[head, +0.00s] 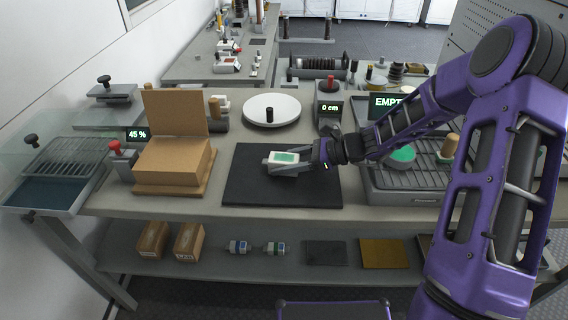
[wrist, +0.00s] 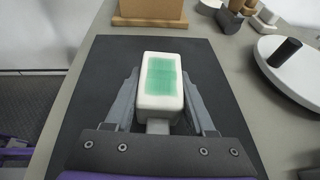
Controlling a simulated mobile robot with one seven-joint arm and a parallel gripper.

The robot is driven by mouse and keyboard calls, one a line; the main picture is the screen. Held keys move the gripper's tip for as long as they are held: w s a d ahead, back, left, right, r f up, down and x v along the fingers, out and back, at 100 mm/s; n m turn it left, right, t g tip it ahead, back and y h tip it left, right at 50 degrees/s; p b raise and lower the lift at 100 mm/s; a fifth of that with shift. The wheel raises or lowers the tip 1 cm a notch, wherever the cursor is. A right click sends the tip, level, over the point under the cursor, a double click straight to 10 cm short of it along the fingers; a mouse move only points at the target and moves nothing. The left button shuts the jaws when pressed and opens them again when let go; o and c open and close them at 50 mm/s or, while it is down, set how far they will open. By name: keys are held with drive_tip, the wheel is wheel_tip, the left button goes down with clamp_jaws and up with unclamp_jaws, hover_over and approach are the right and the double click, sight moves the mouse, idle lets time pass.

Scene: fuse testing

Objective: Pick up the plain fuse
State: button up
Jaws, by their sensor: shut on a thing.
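A white block with a green top face (head: 284,157) is over the black mat (head: 245,185) on the bench. My gripper (head: 301,160) reaches in from the right and is shut on this block, with one finger along each side. In the wrist view the white block (wrist: 160,84) sits between the two grey fingers, green face up. I cannot tell whether it touches the mat. No marking on the block is readable, so I cannot tell whether it is the plain fuse. Two small banded cylinders (head: 238,247) lie on the lower shelf.
A cardboard box with raised lid (head: 175,160) stands left of the mat. Behind is a white round plate (head: 285,105) bearing a dark cylinder (head: 269,115). A "0 cm" display (head: 329,107) stands behind right. A ribbed tray (head: 410,180) is to the right.

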clamp_jaws()
